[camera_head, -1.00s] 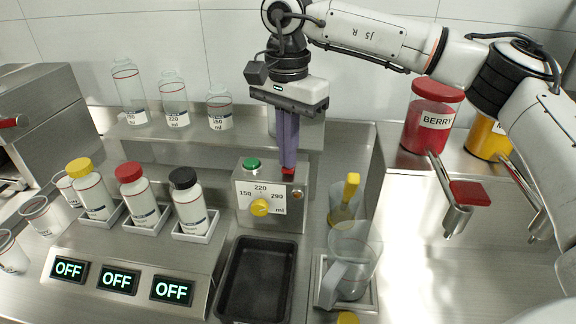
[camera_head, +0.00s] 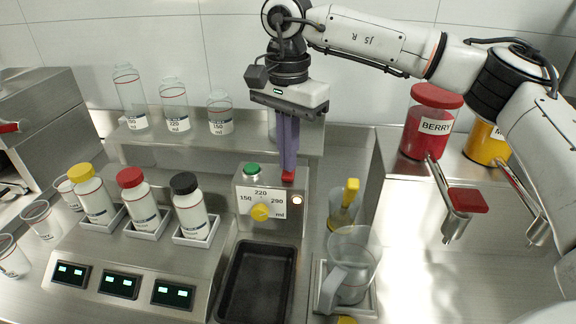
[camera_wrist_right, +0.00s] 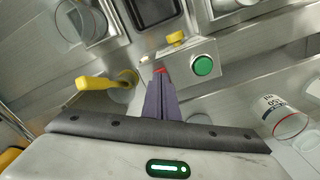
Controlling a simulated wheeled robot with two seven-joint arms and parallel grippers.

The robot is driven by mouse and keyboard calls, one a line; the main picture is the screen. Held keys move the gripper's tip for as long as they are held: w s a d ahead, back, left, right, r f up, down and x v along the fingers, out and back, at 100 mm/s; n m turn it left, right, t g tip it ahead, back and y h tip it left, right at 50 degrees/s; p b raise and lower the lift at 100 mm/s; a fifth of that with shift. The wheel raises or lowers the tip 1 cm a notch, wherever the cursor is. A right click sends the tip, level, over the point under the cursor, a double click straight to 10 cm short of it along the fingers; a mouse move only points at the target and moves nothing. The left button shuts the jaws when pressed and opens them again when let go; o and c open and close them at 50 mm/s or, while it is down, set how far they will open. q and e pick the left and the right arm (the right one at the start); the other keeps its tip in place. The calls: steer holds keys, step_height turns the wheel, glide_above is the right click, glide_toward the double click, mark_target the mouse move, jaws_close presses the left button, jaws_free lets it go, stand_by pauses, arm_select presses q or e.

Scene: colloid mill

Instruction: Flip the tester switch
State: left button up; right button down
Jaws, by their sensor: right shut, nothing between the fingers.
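The tester box (camera_head: 294,217) stands in the middle of the counter. It has a green button (camera_head: 252,169), a yellow dial (camera_head: 260,212) and a small lamp (camera_head: 297,199) that glows white. The red switch (camera_head: 288,176) is on its top right. My right gripper (camera_head: 287,164) points down with its purple fingers shut and empty, tips at the red switch. In the right wrist view the fingertips (camera_wrist_right: 160,88) meet the switch, of which a red sliver (camera_wrist_right: 160,71) shows; the rest is hidden. I cannot tell its tilt. My left gripper is not in view.
Bottles with yellow, red and black caps (camera_head: 191,207) stand left of the tester. Three displays (camera_head: 119,285) show small lit marks. A black tray (camera_head: 257,283) lies in front, a clear jug (camera_head: 350,270) to the right. The red BERRY container (camera_head: 430,125) stands at the back right.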

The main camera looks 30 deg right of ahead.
step_height(320, 180, up, 3)
steer(key=shift+r+p, duration=0.15)
steer(key=shift+p, duration=0.95)
steer(key=shift+r+p, duration=0.4)
steer(key=shift+r, duration=0.75)
